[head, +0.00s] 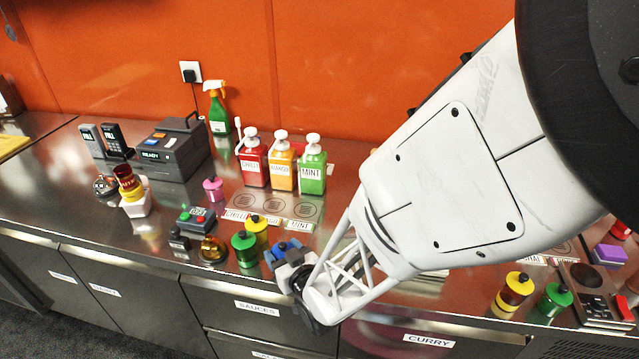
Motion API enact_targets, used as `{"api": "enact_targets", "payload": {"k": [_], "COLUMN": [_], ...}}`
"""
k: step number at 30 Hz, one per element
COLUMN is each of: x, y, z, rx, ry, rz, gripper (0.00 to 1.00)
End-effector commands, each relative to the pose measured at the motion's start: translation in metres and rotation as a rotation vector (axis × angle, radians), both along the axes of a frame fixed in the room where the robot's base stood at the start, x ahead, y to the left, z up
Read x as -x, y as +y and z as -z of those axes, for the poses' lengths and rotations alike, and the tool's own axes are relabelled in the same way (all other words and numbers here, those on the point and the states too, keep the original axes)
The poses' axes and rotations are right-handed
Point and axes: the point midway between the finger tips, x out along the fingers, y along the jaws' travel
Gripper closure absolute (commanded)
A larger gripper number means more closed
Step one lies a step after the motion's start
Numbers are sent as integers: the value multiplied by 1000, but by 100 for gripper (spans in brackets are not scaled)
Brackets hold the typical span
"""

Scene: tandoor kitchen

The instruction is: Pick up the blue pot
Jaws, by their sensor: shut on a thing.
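The blue pot (291,244) is near the front edge of the steel counter, with only part of its blue top showing. My gripper (283,257) reaches in from the right and is shut on the blue pot. Its fingers and wrist hide most of the pot's body. I cannot tell whether the pot's base touches the counter. The green pot (245,249) stands just left of my gripper, with the yellow pot (257,229) behind it.
Red, orange and green pump bottles (283,168) stand behind. A pink pot (213,189), button box (196,219) and black machine (176,148) are to the left. More pots (514,291) and a small device (598,305) are at right. My arm hides the counter's middle right.

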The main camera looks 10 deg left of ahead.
Motion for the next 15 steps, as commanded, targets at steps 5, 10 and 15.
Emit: {"api": "enact_targets", "payload": {"k": [5,10,15], "x": [0,0,0], "y": [0,0,0], "z": [-7,-15,-27], "rx": [-1,-1,-2], "ry": [-1,-1,-2], "rz": [0,0,0], "gripper": [70,70,70]}}
